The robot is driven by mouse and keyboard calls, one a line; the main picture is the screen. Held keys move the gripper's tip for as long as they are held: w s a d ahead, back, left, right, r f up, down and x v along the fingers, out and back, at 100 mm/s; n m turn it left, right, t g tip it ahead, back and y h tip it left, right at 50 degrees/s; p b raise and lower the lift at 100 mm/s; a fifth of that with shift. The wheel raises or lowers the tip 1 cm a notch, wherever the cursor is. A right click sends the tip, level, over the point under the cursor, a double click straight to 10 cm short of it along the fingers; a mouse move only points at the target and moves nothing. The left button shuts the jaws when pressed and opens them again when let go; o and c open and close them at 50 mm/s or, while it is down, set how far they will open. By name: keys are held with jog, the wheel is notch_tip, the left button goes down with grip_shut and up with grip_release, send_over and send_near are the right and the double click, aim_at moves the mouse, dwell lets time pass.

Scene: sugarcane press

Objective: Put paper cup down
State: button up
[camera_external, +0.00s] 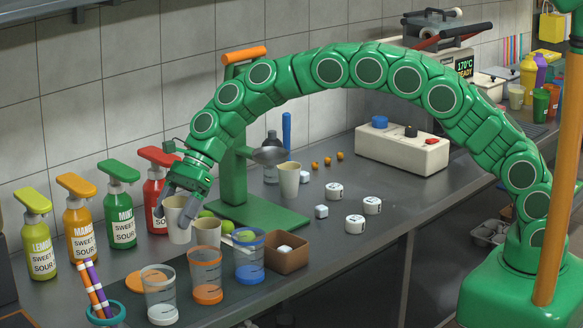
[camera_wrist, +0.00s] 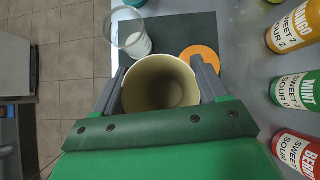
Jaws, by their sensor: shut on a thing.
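A beige paper cup (camera_external: 178,232) is upright between the fingers of my gripper (camera_external: 176,204), at the left of the counter in the external view. In the wrist view the cup (camera_wrist: 160,102) fills the space between both fingers of my gripper (camera_wrist: 159,80), which touch its sides. Its open mouth faces the camera and the inside looks empty. The external view does not clearly show whether its base touches the counter. A second paper cup (camera_external: 207,233) stands just right of it. A third paper cup (camera_external: 289,181) stands by the green press (camera_external: 233,170).
Pump bottles, including mint (camera_external: 121,210) and berry (camera_external: 156,190), line the wall behind my gripper. Measuring cups with white (camera_external: 160,297), orange (camera_external: 206,276) and blue (camera_external: 249,257) markings stand in front. An orange disc (camera_wrist: 203,57) and dark mat (camera_wrist: 178,32) lie beyond the held cup.

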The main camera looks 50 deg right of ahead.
jog(key=w+a+f, duration=0.6)
jog(key=f, duration=0.1)
jog(key=shift+w+f, duration=0.2)
jog(key=shift+w, duration=0.15)
dwell(0.4)
jog(key=shift+w+a+f, duration=0.1)
jog(key=shift+f, duration=0.8)
jog(key=shift+w+a+f, duration=0.1)
jog(key=shift+f, duration=0.8)
jog(key=shift+f, duration=0.15)
jog(key=o, duration=1)
